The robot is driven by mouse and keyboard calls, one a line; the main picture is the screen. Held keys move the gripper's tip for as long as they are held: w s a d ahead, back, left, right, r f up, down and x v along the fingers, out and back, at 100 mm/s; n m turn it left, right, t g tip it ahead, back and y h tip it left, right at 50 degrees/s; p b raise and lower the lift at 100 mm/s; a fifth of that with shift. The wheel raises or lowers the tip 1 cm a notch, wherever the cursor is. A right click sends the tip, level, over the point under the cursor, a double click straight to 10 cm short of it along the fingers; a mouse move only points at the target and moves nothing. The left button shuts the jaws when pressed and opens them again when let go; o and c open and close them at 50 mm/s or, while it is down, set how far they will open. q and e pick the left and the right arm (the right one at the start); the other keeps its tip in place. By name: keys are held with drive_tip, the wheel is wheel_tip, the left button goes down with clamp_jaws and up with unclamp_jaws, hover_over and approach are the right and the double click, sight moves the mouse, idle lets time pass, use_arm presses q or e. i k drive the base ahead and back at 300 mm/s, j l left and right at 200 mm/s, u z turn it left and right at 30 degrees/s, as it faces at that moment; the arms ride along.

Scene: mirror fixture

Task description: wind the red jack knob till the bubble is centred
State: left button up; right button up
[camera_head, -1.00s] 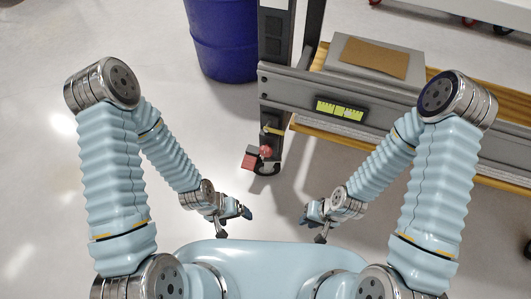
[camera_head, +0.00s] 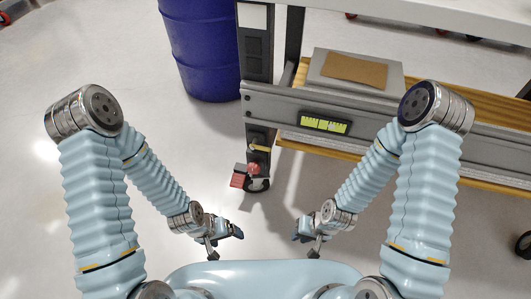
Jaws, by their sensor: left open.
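The red jack knob (camera_head: 253,168) is small and round, low on the dark left leg of the grey fixture. A red block (camera_head: 239,177) sits just left of and below it. The level vial (camera_head: 324,125) is a yellow-green strip on the front rail; its bubble is too small to place for certain. My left gripper (camera_head: 238,234) is open and empty, in front of and below the knob, clear of it. My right gripper (camera_head: 298,237) is to the right of it, also apart from the knob; its jaws are too small to read.
A blue barrel (camera_head: 200,50) stands behind the fixture's left leg. The grey rail (camera_head: 390,128) runs off to the right. A box with a brown board (camera_head: 355,70) lies on the shelf behind it.

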sight(253, 168)
drive_tip(key=k+l+z, duration=0.15)
drive_tip(key=l, duration=0.2)
drive_tip(key=k+l+z, duration=0.1)
drive_tip(key=l, duration=0.3)
drive_tip(key=k+l+z, duration=0.15)
drive_tip(key=l, duration=0.25)
